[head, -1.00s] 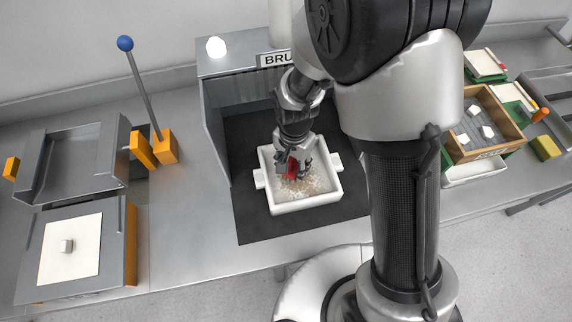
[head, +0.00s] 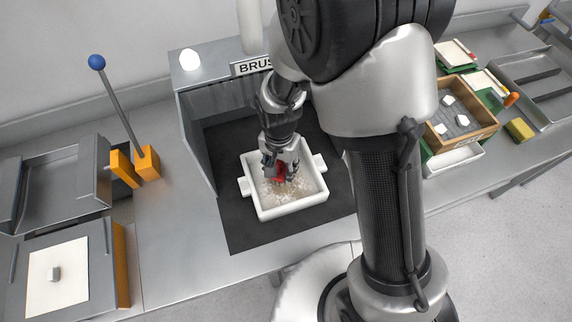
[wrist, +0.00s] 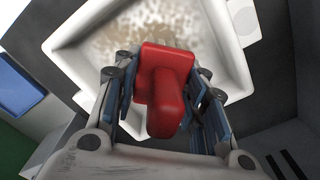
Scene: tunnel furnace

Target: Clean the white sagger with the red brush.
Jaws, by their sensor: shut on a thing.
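The white sagger (head: 292,208) is a square tray with side lugs, standing on a dark mat in the brush booth. Brownish, speckled residue shows on its inner floor. In the wrist view the sagger's rim (wrist: 238,80) surrounds the same brown-stained floor. My gripper (head: 280,172) is inside the sagger's outline, pointing down. It is shut on the red brush (wrist: 165,85), whose red handle sits between the fingers. The brush also shows as a red patch in the head view (head: 279,174).
The booth's grey wall (head: 196,140) rises left of the sagger on the dark mat (head: 235,225). A lever with a blue knob (head: 97,62) and metal trays stand at left. A wooden box (head: 482,132) with white pieces and a yellow sponge (head: 520,129) lie at right.

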